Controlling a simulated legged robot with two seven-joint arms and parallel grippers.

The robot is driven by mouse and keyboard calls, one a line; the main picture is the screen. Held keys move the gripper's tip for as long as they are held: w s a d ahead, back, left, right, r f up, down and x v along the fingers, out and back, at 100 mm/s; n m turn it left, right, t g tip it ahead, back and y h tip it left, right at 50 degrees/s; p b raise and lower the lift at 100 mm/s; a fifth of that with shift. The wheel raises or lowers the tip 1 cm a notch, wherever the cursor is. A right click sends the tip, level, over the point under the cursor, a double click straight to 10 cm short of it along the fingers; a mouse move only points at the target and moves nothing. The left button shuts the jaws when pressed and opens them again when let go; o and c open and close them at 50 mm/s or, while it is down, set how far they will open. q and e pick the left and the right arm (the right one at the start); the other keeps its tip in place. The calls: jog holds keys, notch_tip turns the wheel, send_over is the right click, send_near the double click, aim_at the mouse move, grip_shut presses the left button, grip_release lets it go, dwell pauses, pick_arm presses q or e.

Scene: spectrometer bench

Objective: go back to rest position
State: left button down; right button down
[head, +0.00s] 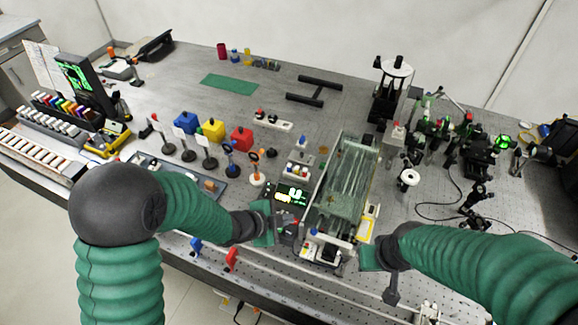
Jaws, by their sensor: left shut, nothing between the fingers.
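My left gripper (288,232) is shut and empty near the front edge of the bench, beside a small black device with a lit green display (291,195). My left arm comes in from the left, green and ribbed with a dark elbow. My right gripper (367,256) is at the right of the glass-walled case, near the bench front. Its fingers are too small and hidden to tell whether they are open or shut. The glass-walled case (350,180) stands between the two grippers, with a white unit (322,250) at its front.
The grey bench (300,115) holds blue, yellow and red boxes (241,138) and several round-based stands at left. Optical mounts and cables (440,212) crowd the right. A green mat (230,84) lies at the back; bare surface surrounds it.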

pick_arm(q)
jog(key=a+n+y+b, duration=0.2)
jog(key=a+n+y, duration=0.3)
jog(key=a, duration=0.4)
jog(key=s+a+n+g+y+b, duration=0.1)
jog(key=s+a+n, duration=0.4)
jog(key=s+n, duration=0.1)
jog(key=s+a+n+g+b, duration=0.2)
jog(key=s+a+n, duration=0.2)
jog(key=s+n, duration=0.3)
jog(key=shift+s+a+f+g+y, duration=0.2)
jog(key=shift+s+a+g+y, duration=0.15)
jog(key=shift+s, duration=0.65)
jog(key=shift+s+a, duration=0.1)
